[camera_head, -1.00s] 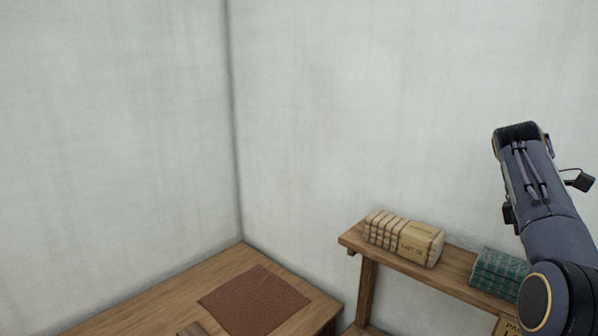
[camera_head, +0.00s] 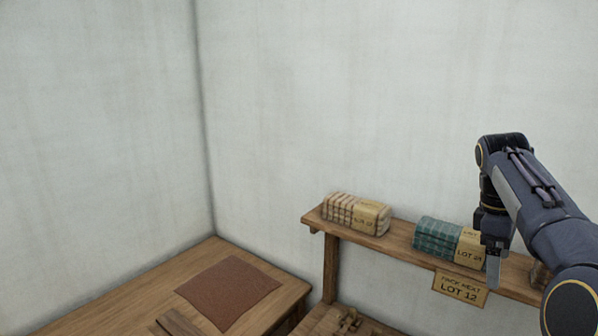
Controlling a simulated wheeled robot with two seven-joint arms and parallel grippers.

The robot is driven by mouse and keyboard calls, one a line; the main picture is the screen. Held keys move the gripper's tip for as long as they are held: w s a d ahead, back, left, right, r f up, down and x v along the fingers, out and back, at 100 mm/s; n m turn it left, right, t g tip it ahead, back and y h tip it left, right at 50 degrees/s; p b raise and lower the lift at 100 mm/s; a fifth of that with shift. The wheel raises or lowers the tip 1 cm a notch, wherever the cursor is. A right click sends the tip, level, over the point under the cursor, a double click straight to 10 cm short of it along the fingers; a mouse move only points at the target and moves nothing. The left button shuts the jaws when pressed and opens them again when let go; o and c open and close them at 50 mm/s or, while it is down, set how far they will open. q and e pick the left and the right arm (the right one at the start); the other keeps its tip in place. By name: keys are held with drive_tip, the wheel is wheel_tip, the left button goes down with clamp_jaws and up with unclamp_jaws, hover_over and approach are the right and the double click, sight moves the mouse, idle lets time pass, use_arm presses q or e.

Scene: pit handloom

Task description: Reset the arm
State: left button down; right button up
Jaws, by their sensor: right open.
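My right arm comes in from the right edge, and its gripper (camera_head: 494,268) points down in front of the wooden shelf at the right. Its fingers overlap the right end of the teal bundle in the picture; I cannot tell how far apart they are in depth. The gripper is open and nothing shows between its fingers. My left gripper is not in view.
The shelf (camera_head: 395,249) bears a cream bundle (camera_head: 357,213) and a teal bundle (camera_head: 436,237), both labelled. A "LOT 12" sign (camera_head: 460,287) hangs from its edge. A wooden table (camera_head: 130,285) with a brown cloth (camera_head: 228,291) stands in the corner.

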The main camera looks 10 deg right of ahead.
drive_tip(key=s+a+f+m+t+y+b, duration=0.1)
drive_tip(key=s+a+f+m+t, duration=0.1)
drive_tip(key=s+a+f, duration=0.3)
drive_tip(key=s+a+f+m+t+y+b, duration=0.1)
drive_tip(key=s+a+f, duration=0.4)
drive_tip(key=a, duration=0.8)
drive_tip(key=s+a+f+m+t+y+b, duration=0.1)
drive_tip(key=s+a+f+m+t+y, duration=0.2)
drive_tip(key=a+f, duration=0.6)
drive_tip(key=s+m+t, duration=0.1)
drive_tip(key=s+m, duration=0.1)
drive_tip(key=s, duration=0.1)
drive_tip(key=shift+a, duration=0.4)
drive_tip(key=shift+f, duration=0.1)
